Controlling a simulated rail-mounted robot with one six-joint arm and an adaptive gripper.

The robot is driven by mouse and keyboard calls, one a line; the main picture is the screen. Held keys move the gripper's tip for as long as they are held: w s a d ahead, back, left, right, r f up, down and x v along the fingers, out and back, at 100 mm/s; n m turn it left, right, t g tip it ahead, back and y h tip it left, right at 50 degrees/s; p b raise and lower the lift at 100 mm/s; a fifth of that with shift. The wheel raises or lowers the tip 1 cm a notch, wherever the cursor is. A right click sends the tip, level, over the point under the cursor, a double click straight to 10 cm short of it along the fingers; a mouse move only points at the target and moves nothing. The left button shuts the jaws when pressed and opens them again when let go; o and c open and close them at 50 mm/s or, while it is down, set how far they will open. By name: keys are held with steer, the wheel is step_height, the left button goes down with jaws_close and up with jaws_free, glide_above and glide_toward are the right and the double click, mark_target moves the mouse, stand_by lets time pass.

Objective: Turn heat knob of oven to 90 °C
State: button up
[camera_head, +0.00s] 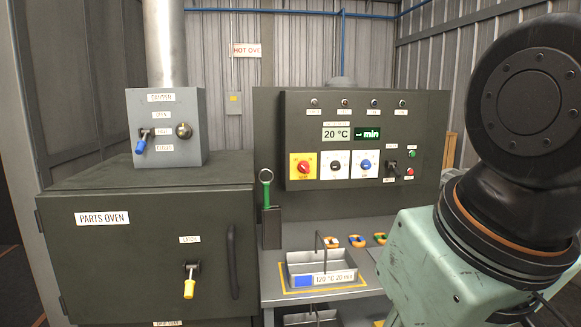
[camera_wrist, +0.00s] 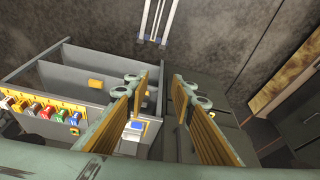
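The grey control panel (camera_head: 390,130) stands right of the parts oven (camera_head: 150,250) in the head view. Its display (camera_head: 336,134) reads 20 °C, with a second green display reading "min" beside it. Below are a red knob (camera_head: 303,167) on a yellow plate, a black knob (camera_head: 336,166) on a white plate and a blue knob (camera_head: 366,165) on a white plate. Their small labels are too small to read, so I cannot tell which is the heat knob. My gripper (camera_wrist: 160,82) is open and empty in the wrist view, away from the knobs, which that view does not clearly show.
The oven door is closed, with a yellow-tipped latch (camera_head: 189,288). A damper box (camera_head: 167,128) with a blue-handled lever stands on top. A tray (camera_head: 320,262) tagged "120 °C 20 min" sits on the bench below the panel. My arm fills the right side of the head view.

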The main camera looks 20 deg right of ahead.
steer(key=o, duration=0.5)
steer(key=shift+c, duration=0.2)
steer(key=shift+o, duration=0.2)
steer(key=shift+w+r, duration=0.1)
steer(key=shift+w, duration=0.15)
steer(key=w+d+r+t+h+p, duration=0.1)
steer(key=w+d+r+t+p, duration=0.3)
steer(key=w, duration=1.3)
steer(key=w+d+r+m+p, duration=0.1)
steer(key=w+d+r+p, duration=0.3)
steer(key=w, duration=1.2)
steer(key=w+d+r+t+h+p, duration=0.1)
steer(key=w+d+r+t, duration=0.35)
steer(key=w, duration=1.25)
steer(key=w+d+f+t+p, duration=0.1)
steer(key=w+d+f+p, duration=0.1)
steer(key=w+d, duration=0.5)
steer(key=w+d+f+p, duration=0.2)
steer(key=w+d+f, duration=0.1)
steer(key=w, duration=0.7)
steer(key=w+d+f+t+p, duration=0.4)
steer(key=w+d+f, duration=0.3)
steer(key=w+d, duration=0.2)
steer(key=shift+w+d, duration=0.25)
steer(key=shift+d, duration=0.1)
steer(key=shift+f, duration=0.1)
